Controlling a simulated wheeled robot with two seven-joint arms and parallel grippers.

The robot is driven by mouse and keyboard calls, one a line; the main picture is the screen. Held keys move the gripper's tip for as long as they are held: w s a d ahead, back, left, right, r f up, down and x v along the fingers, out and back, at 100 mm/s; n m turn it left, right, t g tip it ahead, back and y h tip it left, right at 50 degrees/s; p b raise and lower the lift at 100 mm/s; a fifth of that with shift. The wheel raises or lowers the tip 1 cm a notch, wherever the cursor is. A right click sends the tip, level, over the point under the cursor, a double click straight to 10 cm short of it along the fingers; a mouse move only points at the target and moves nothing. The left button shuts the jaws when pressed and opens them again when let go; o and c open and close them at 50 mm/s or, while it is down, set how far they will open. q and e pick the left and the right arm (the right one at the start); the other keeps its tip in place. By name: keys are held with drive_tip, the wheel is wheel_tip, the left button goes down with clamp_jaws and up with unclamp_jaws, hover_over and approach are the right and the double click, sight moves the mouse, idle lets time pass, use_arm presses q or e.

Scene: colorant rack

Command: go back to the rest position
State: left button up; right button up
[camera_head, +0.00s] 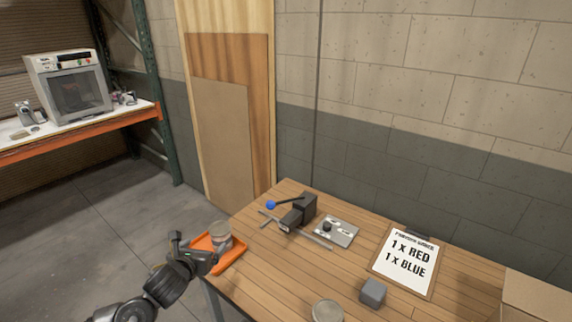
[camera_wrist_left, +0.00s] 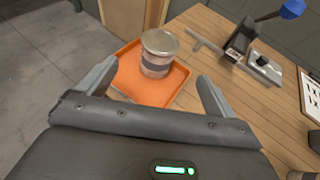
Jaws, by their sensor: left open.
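My left gripper (camera_wrist_left: 152,85) is open, with its two fingers apart and nothing between the tips. In the head view the left gripper (camera_head: 195,245) is at the table's left end, beside the orange tray (camera_head: 231,258). A lidded jar (camera_wrist_left: 157,55) stands upright on the orange tray in the left wrist view, just beyond the fingers. The jar (camera_head: 221,238) also shows in the head view, partly behind the gripper. My right gripper is not in view.
The wooden table (camera_head: 265,275) holds a clamp-like tool with a blue knob (camera_head: 271,205), a metal plate (camera_head: 337,231), a grey block (camera_head: 372,293), a round lid or can (camera_head: 327,311) and a sign reading 1 x RED, 1 x BLUE (camera_head: 405,258). A cardboard box (camera_head: 540,300) is at right.

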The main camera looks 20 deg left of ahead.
use_arm(q)
drive_tip(key=shift+f, duration=0.1)
drive_tip(key=s+d+f+n+g+h, duration=0.1)
drive_tip(key=s+d+f+n+g, duration=0.25)
drive_tip(key=s+d+n, duration=0.45)
drive_tip(key=s+d+f+n+g+h, duration=0.1)
drive_tip(key=s+d+f+n+g, duration=0.3)
drive_tip(key=s+n, duration=0.75)
drive_tip(key=s+d+f+n+g+h, duration=0.1)
drive_tip(key=s+d+f+n+g, duration=0.1)
drive_tip(key=s+d+f+n, duration=0.75)
drive_tip(key=a+f+n+g+b, duration=0.2)
drive_tip(key=a+f, duration=0.1)
drive_tip(key=f, duration=2.2)
drive_tip(key=s+a+f+b, duration=0.1)
drive_tip(key=s+a+f, duration=0.2)
drive_tip(key=s+f, duration=1.1)
drive_tip(key=shift+s+f+b, duration=0.35)
drive_tip(key=shift+s+b, duration=0.05)
drive_tip(key=shift+s, duration=0.6)
